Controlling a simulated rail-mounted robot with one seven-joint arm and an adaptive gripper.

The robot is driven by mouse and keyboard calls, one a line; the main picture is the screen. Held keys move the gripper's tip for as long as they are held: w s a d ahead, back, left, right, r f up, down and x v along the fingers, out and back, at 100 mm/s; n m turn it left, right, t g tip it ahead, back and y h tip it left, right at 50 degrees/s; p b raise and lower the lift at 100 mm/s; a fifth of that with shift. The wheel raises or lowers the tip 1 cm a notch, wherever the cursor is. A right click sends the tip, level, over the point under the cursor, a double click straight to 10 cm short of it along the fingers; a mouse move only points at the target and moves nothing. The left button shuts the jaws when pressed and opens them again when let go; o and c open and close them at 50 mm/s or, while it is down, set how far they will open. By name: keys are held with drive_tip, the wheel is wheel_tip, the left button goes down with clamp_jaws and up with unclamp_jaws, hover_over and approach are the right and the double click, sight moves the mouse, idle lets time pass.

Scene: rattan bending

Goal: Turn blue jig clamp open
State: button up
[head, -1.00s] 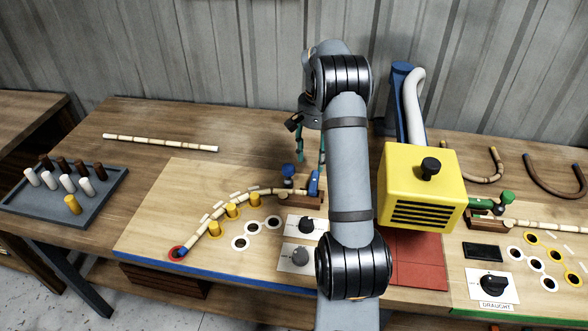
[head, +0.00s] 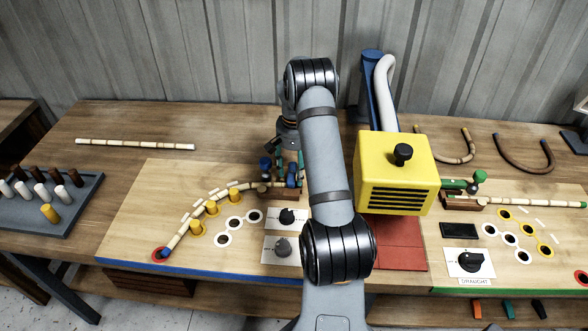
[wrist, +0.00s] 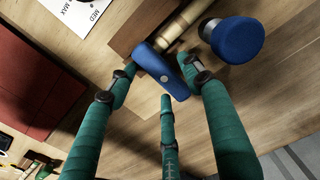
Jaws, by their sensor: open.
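The blue jig clamp's lever (head: 292,173) stands at the right end of the curved rattan strip (head: 228,192) on the blue-edged board. In the wrist view the blue lever (wrist: 158,66) lies across the end of the strip (wrist: 180,26), over a brown wooden block (wrist: 139,28). A round blue knob (wrist: 237,40) stands beside it on the right. My gripper (wrist: 163,80) is open, its green fingers on both sides of the lever, with a third finger in front below it. I cannot tell whether any finger touches it. In the head view my gripper (head: 288,160) is at the clamp, partly hidden.
A yellow box (head: 397,172) with a black knob stands right of my arm, near a red pad (head: 400,240). Dial plates (head: 283,249) lie in front of the clamp. Yellow pegs (head: 211,208) line the strip. A green clamp (head: 470,183) is farther right.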

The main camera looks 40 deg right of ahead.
drive_tip(key=shift+c, duration=0.3)
drive_tip(key=c, duration=1.1)
